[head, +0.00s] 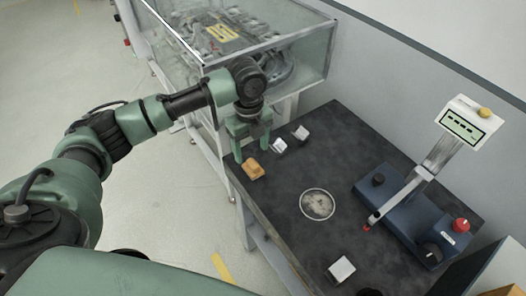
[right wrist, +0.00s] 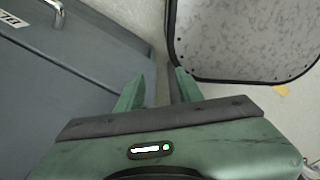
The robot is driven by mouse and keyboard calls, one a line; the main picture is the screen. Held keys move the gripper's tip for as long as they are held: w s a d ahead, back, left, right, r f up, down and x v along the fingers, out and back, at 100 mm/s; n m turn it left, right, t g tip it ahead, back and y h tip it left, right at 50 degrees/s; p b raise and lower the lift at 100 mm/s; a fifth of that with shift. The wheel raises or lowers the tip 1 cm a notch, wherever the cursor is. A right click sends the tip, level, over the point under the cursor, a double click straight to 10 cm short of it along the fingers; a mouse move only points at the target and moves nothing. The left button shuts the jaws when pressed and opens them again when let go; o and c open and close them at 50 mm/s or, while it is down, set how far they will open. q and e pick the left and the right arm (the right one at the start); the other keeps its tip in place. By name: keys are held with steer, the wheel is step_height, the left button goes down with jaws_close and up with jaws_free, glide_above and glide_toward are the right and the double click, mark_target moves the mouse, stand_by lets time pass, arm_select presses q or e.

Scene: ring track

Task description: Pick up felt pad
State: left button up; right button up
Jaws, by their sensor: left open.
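I cannot tell for sure which thing is the felt pad. An orange-tan block (head: 252,169) lies near the left edge of the dark table in the head view. A flat round grey disc with a pale rim (head: 317,205) lies near the table's middle. My left gripper (head: 252,154) is open and points down just behind the orange-tan block; whether it touches the block is unclear. Nothing shows between its fingers. My right gripper (right wrist: 158,88) is open and empty in the right wrist view, away from these things.
The dark table (head: 290,185) also holds white blocks (head: 279,146), (head: 301,133) and (head: 342,269). A blue device with a display (head: 465,125) stands at the right. A glass-walled case (head: 265,50) stands behind. A grey cabinet (right wrist: 70,90) and speckled panel (right wrist: 240,40) flank my right gripper.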

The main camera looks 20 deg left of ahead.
mark_target(253, 163)
arm_select(q)
steer(key=shift+w+a, duration=0.1)
steer(key=shift+w, duration=0.2)
steer(key=shift+s+f, duration=0.1)
steer(key=shift+f, duration=0.2)
steer(key=shift+s+f+p, duration=0.25)
steer(key=shift+f+p, duration=0.15)
steer(key=shift+f, duration=0.25)
steer(key=shift+s+f+p, duration=0.25)
steer(key=shift+f+p, duration=0.1)
steer(key=shift+f, duration=0.25)
steer(key=f, duration=0.2)
steer(key=f+p, duration=0.1)
steer(key=shift+w+d+f, duration=0.25)
steer(key=shift+f, duration=0.25)
steer(key=c, duration=1.4)
jaws_close()
arm_select(e)
steer(key=shift+s+r, duration=0.8)
steer(key=shift+r, duration=0.35)
arm_select(q)
steer(key=shift+r, duration=0.15)
arm_select(e)
steer(key=shift+s, duration=0.1)
